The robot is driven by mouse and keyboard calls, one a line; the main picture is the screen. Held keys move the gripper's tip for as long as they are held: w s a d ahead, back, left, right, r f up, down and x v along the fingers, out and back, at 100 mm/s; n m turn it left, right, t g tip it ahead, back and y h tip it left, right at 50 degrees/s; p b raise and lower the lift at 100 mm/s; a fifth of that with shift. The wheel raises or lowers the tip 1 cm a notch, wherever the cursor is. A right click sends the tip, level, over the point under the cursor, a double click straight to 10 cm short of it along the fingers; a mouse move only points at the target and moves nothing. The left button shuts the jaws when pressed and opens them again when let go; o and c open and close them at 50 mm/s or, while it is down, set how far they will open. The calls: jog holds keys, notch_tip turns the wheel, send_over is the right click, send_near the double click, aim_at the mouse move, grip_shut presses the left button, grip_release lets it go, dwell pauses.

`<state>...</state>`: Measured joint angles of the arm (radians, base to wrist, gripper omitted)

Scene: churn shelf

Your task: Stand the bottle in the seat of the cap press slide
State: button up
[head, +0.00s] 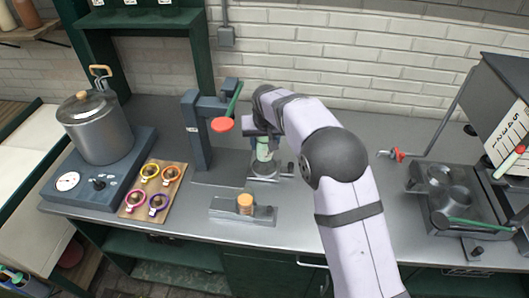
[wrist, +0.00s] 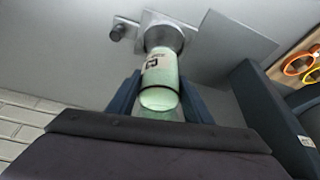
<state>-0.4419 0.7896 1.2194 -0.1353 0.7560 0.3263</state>
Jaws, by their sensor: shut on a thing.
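The pale green bottle (wrist: 160,72), with a dark mark on its light label, is between the two blue fingers of my gripper (wrist: 160,98), which is shut on it. In the head view the bottle (head: 264,150) looks upright below my gripper (head: 262,136). The round grey metal seat (wrist: 164,34) of the cap press slide is at the bottle's lower end; it also shows in the head view (head: 265,168). The bottle's lower end overlaps the seat, and I cannot tell whether it is fully down in it. The cap press (head: 198,135) stands just left.
A block with an orange-brown round piece (head: 245,203) lies in front. A wooden board with several coloured rings (head: 137,210) and a pot (head: 98,128) on a burner stand left. A metal apparatus (head: 455,205) stands right. The counter right of my arm is partly clear.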

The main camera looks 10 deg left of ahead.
aim_at(265, 146)
jog(key=shift+f+p, duration=0.7)
jog(key=shift+f, duration=1.95)
jog(key=shift+f, duration=0.1)
jog(key=shift+f, duration=0.1)
jog(key=o, duration=1.5)
jog(key=shift+c, duration=0.2)
jog(key=b+v, duration=0.3)
jog(key=v, duration=0.9)
jog(key=shift+b, duration=0.3)
